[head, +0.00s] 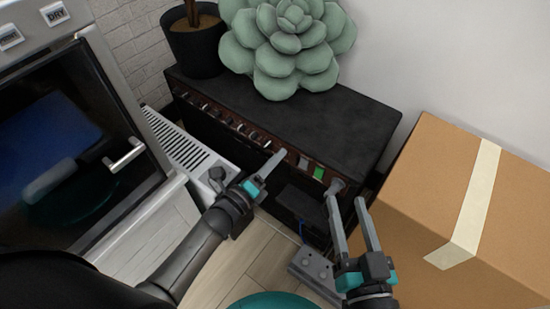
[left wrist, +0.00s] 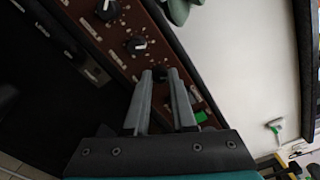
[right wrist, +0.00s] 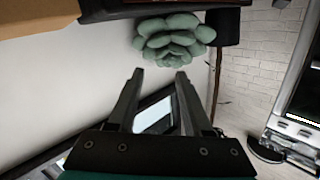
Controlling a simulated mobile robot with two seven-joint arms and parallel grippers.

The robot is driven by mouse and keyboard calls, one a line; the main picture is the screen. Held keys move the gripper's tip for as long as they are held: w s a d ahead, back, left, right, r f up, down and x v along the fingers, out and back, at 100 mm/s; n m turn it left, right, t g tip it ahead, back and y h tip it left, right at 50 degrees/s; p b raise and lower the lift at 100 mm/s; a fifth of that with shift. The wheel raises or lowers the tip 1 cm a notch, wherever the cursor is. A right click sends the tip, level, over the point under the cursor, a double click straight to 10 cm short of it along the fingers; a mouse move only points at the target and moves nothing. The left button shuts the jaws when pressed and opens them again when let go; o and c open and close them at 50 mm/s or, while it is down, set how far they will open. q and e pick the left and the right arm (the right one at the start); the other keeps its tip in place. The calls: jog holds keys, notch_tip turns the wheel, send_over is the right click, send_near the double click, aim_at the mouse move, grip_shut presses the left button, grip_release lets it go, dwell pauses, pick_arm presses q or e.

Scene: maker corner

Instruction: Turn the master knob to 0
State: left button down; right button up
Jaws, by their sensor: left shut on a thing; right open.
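The black amplifier (head: 310,105) has a brown front panel with a row of knobs, a green switch (head: 319,173) and a larger knob (head: 336,186) at its right end. My left gripper (head: 281,155) is at the panel, left of the green switch. In the left wrist view its fingers are shut on a dark knob (left wrist: 160,72), mostly hidden between them. Another knob (left wrist: 135,43) with a pale pointer sits beside it. My right gripper (head: 345,198) is open and empty, in front of the amplifier's right end.
A cardboard box (head: 410,185) stands close on the right. A green succulent (head: 290,45) and a dark plant pot (head: 195,50) are on or behind the amplifier. An appliance with a glass door (head: 60,150) is at the left. A grey pedal (head: 316,268) lies low in front.

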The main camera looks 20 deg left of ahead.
pick_arm(q)
jog(key=shift+n, duration=0.3)
pick_arm(e)
jog(key=shift+f, duration=0.1)
